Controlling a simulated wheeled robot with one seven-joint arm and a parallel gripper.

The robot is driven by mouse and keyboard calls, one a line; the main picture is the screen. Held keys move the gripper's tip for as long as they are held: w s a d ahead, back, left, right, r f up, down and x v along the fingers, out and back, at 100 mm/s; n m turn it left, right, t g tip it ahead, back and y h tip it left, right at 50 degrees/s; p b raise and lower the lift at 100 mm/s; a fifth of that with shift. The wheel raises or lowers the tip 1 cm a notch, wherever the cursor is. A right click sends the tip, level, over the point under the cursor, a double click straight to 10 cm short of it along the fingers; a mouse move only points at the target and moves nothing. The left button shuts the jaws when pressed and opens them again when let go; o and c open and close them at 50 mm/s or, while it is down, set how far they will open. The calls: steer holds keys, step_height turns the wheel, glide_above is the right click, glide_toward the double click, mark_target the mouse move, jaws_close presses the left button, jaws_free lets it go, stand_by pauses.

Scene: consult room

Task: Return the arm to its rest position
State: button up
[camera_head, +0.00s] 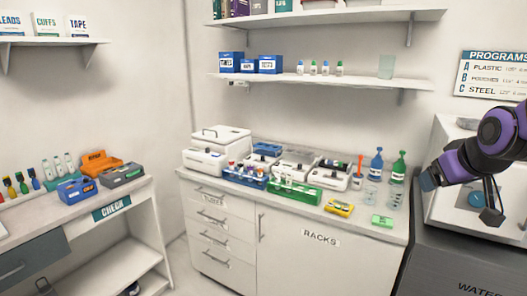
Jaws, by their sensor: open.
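My purple and dark arm comes in from the right edge. It is bent, in front of a white box-shaped machine (450,205). My gripper (490,212) hangs below the arm at the far right, small and dark. It is open, and I see nothing held in it. Its fine outline is hard to make out against the machine. It is to the right of the counter with the racks and appears apart from the things there.
The white counter (340,222) holds a blue tube rack (245,178), a green rack (290,191), a yellow box (339,208), a green box (382,221) and bottles (398,167). A side desk (110,207) stands left. Shelves (320,80) hang above. Open floor shows between desk and counter.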

steer(key=s+a+r+g, duration=0.1)
steer(key=s+a, duration=0.3)
steer(key=s, duration=0.4)
steer(key=s+a+r+m+g+y, duration=0.1)
steer(key=s+a+r+g, duration=0.1)
steer(key=s, duration=0.7)
steer(key=a+r, duration=0.1)
steer(key=a, duration=0.1)
steer(key=shift+a, duration=0.35)
steer(key=shift+c, duration=0.2)
